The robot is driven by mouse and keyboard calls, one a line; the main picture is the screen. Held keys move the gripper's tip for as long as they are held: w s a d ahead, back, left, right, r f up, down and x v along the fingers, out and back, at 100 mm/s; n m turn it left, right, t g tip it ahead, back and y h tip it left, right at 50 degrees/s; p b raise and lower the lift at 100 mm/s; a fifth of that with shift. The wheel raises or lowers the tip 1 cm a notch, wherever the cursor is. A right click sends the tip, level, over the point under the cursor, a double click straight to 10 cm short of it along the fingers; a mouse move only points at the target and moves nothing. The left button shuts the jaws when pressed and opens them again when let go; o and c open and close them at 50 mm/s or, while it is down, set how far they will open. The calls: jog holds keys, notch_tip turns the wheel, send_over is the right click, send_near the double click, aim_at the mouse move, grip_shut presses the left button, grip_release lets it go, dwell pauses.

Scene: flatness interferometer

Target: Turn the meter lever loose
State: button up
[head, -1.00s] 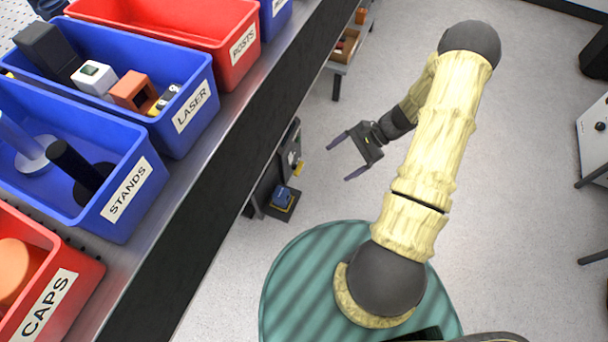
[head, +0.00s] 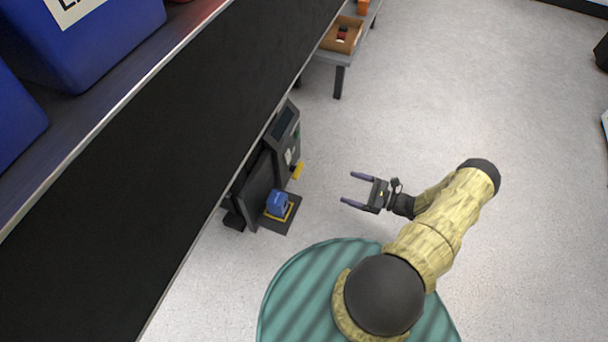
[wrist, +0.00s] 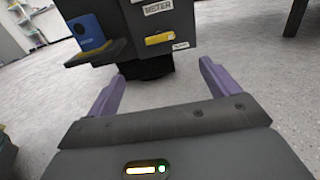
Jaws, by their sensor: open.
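The meter lever is the small yellow bar (head: 298,170) on the side of a dark grey instrument (head: 284,135) beside the bench. In the wrist view the yellow lever (wrist: 160,39) lies nearly level on the dark face, under a white label reading METER (wrist: 158,7). A smaller label (wrist: 181,46) sits just below its right end, too small to read. My gripper (head: 348,188) is open and empty, its fingers pointing left towards the instrument. In the wrist view the gripper's purple fingers (wrist: 162,72) stand apart below the lever, not touching it.
A blue block (head: 278,203) sits on a yellow-edged dark plate low on the instrument, left of the lever in the wrist view. The dark bench side (head: 150,150) runs along the left. A shelf with a cardboard box (head: 343,36) stands behind.

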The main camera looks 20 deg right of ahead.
aim_at(301, 170)
jog(key=shift+r, duration=0.1)
jog(key=b+x, duration=0.6)
jog(key=x, duration=1)
jog(key=shift+w+a, duration=0.1)
jog(key=shift+a, duration=0.1)
jog(key=shift+w+a, duration=0.35)
jog(key=shift+a, duration=0.05)
jog(key=shift+c, duration=0.2)
jog(key=shift+d, duration=0.1)
jog(key=c, duration=0.9)
